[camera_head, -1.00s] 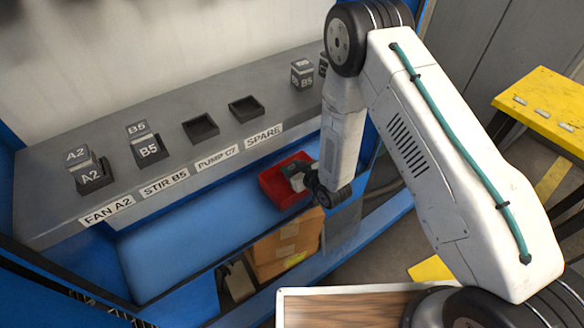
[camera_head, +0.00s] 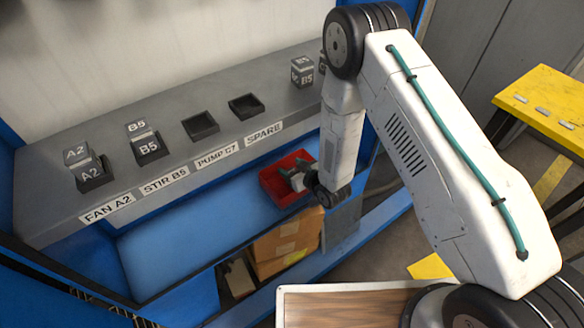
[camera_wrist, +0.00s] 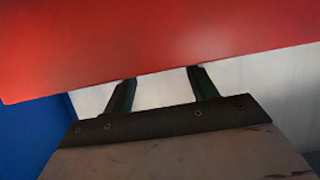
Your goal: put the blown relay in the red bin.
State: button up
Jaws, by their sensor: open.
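The red bin (camera_head: 273,182) stands on the blue ledge below the grey shelf, partly hidden by my arm. My gripper (camera_head: 300,181) is at the bin's right side, with its fingers over the bin's opening. In the wrist view my gripper (camera_wrist: 162,88) is open, its two dark fingers apart with no object visible between them. A red surface of the bin (camera_wrist: 160,45) fills the upper wrist view, close beyond the fingers. I cannot make out a relay inside the bin. No relay is marked as blown in these views. The PUMP C7 socket (camera_head: 201,126) is empty.
Relay A2 (camera_head: 76,154) and relay B5 (camera_head: 138,128) sit at the FAN A2 and STIR B5 places. The SPARE socket (camera_head: 246,107) is empty. Another relay (camera_head: 302,68) stands farther right. Cardboard boxes (camera_head: 285,240) lie below. A yellow table (camera_head: 545,95) stands right.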

jog(key=shift+r, duration=0.35)
jog(key=v, duration=1.2)
jog(key=w+d+r+m+g+h, duration=0.15)
jog(key=d+r, duration=0.25)
jog(key=r, duration=0.4)
jog(key=d+r+m+g+h, duration=0.1)
jog(key=d+r+h, duration=0.25)
jog(key=r, duration=0.35)
jog(key=w+d+r+m+g+h, duration=0.1)
jog(key=d+r, duration=0.4)
jog(key=r, duration=0.3)
jog(key=s+d+r+m+g, duration=0.1)
jog(key=s+d+r+g, duration=0.1)
jog(key=s+r, duration=0.3)
jog(key=s+d+r+m+g+h, duration=0.1)
jog(key=s+r, duration=0.5)
jog(key=s, duration=0.8)
jog(key=s+d+r+m+g, duration=0.1)
jog(key=s+d+r+g, duration=0.2)
jog(key=s+r, duration=0.3)
jog(key=s, duration=0.4)
jog(key=shift+m+h, duration=0.35)
jog(key=shift+h, duration=0.05)
